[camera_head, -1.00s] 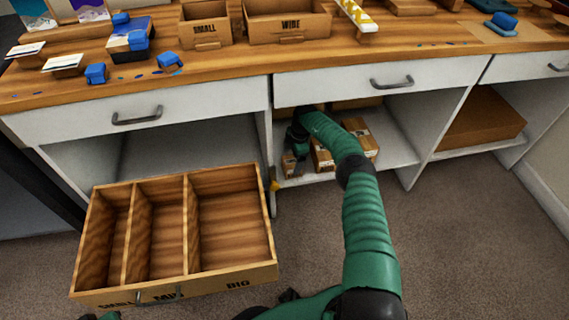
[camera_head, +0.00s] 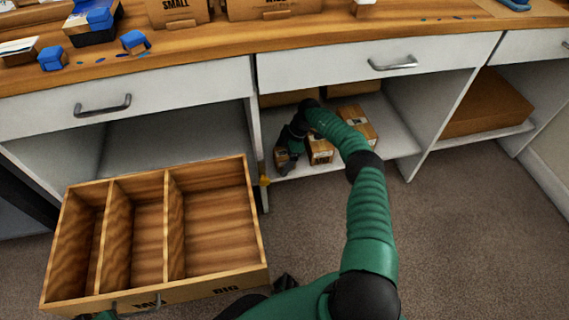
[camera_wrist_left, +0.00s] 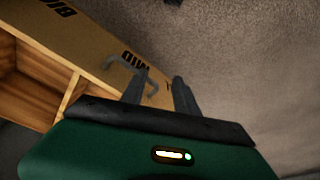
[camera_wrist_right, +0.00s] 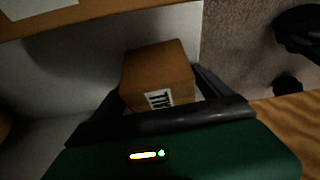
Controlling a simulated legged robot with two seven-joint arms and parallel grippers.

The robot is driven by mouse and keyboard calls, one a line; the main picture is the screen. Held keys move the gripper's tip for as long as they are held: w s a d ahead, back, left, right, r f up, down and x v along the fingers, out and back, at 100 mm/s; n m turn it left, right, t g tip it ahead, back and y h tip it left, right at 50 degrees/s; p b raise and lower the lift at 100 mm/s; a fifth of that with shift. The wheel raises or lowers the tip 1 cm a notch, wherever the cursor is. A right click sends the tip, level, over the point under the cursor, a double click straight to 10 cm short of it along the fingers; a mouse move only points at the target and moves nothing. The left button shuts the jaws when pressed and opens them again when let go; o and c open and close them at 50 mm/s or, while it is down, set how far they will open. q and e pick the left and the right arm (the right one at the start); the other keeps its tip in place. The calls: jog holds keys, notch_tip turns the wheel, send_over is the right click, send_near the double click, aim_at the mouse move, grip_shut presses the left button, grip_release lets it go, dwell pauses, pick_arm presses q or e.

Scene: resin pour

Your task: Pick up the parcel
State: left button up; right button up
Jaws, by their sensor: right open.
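A small brown parcel (camera_head: 281,156) stands at the front left of the middle shelf. In the right wrist view the parcel (camera_wrist_right: 158,75) shows a white printed label and sits between the fingers of my right gripper (camera_wrist_right: 160,95).
The wooden drawer (camera_head: 174,225) has three empty compartments marked SMALL, MID and BIG. White cabinet walls (camera_head: 392,120) and the wooden worktop (camera_head: 215,45) bound the shelf opening.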

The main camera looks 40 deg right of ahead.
jog(key=shift+r, duration=0.2)
jog(key=shift+a, duration=0.15)
jog(key=shift+c, duration=1.4)
jog(key=c, duration=1.5)
jog(key=shift+o, duration=0.2)
jog(key=shift+r, duration=0.1)
